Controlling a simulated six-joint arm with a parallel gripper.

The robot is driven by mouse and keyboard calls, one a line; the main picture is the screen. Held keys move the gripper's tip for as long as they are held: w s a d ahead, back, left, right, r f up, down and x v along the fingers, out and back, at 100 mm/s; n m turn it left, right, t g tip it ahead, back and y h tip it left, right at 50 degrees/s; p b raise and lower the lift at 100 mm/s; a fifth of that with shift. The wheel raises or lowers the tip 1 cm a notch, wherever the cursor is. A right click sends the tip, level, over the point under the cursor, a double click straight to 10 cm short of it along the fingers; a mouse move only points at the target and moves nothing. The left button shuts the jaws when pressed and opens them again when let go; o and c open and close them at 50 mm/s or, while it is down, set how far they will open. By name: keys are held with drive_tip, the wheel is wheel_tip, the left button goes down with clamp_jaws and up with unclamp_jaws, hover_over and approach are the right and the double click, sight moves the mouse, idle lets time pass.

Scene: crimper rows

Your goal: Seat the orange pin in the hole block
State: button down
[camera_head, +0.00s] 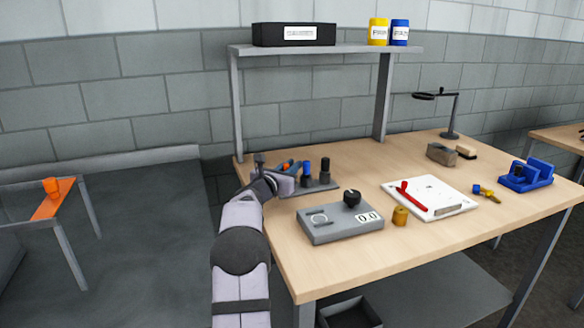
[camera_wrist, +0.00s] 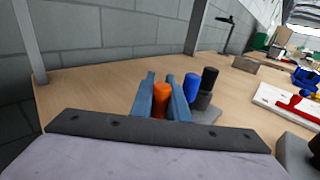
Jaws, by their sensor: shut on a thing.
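The orange pin (camera_wrist: 161,100) stands between the two blue fingers of my gripper (camera_wrist: 161,92) in the wrist view, and the fingers are shut on it. In the head view my gripper (camera_head: 290,168) is at the back left corner of the bench, over the left end of the grey hole block (camera_head: 322,187). The block also shows in the wrist view (camera_wrist: 208,114). A blue pin (camera_head: 307,167) and a black pin (camera_head: 325,166) stand upright in it, right of my gripper. The orange pin's lower end is hidden; I cannot tell whether it is in a hole.
A grey meter box (camera_head: 340,225) with a black knob stands in front of the block. A brass part (camera_head: 400,216), a white board (camera_head: 430,190) with a red tool, and a blue fixture (camera_head: 526,176) lie to the right. A shelf (camera_head: 350,48) stands behind.

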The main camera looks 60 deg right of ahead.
drive_tip(key=c, duration=1.6)
unclamp_jaws()
drive_tip(key=shift+c, duration=0.2)
drive_tip(key=shift+a+f, duration=0.1)
drive_tip(key=shift+a, duration=0.05)
drive_tip(key=shift+w+a+r+b, duration=0.15)
drive_tip(key=shift+a+b, duration=0.45)
drive_tip(key=shift+a, duration=1.2)
drive_tip(key=shift+s+a+r+b, duration=0.1)
drive_tip(key=shift+a+b, duration=0.45)
drive_tip(key=shift+a, duration=1.2)
